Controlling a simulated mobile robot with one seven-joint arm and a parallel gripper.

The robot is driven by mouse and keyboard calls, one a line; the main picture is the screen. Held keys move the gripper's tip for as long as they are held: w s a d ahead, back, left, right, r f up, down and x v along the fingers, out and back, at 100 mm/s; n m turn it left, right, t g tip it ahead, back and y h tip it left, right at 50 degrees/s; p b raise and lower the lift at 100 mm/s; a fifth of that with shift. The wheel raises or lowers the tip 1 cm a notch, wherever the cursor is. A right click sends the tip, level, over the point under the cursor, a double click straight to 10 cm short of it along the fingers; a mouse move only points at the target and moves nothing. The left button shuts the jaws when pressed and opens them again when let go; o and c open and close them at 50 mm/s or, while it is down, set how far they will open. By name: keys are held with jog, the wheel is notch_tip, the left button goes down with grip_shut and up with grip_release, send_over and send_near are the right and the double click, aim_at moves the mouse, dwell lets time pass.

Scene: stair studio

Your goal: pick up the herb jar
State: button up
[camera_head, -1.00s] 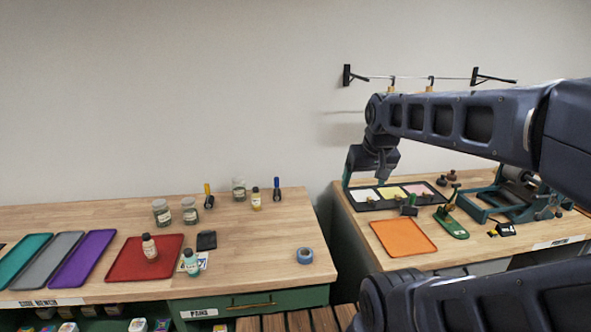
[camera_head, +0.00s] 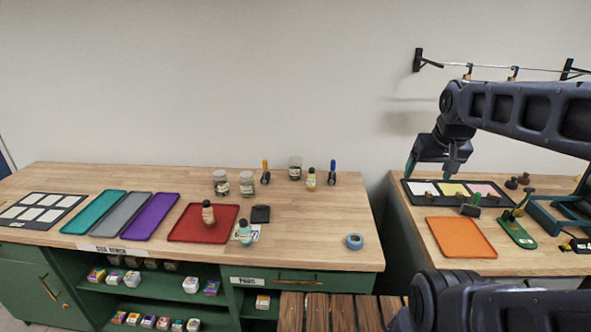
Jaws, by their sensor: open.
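Three glass jars with pale labels stand at the back of the left bench: one at left (camera_head: 220,183), one beside it (camera_head: 247,184) and one farther back (camera_head: 295,168). Their labels are too small to read, so I cannot tell which is the herb jar. My gripper (camera_head: 428,172) is at the right, fingers pointing down, open and seemingly empty. It is over the back left of the right-hand bench, well to the right of the jars and apart from them.
A yellow bottle (camera_head: 311,180) and upright tools with yellow (camera_head: 265,172) and blue (camera_head: 332,172) handles stand near the jars. A red tray (camera_head: 185,222) holds a bottle (camera_head: 208,213). Blue tape (camera_head: 354,241) lies right; an orange tray (camera_head: 462,238) is on the other bench. A gap separates the benches.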

dwell(0.3)
jog(key=shift+o, duration=0.7)
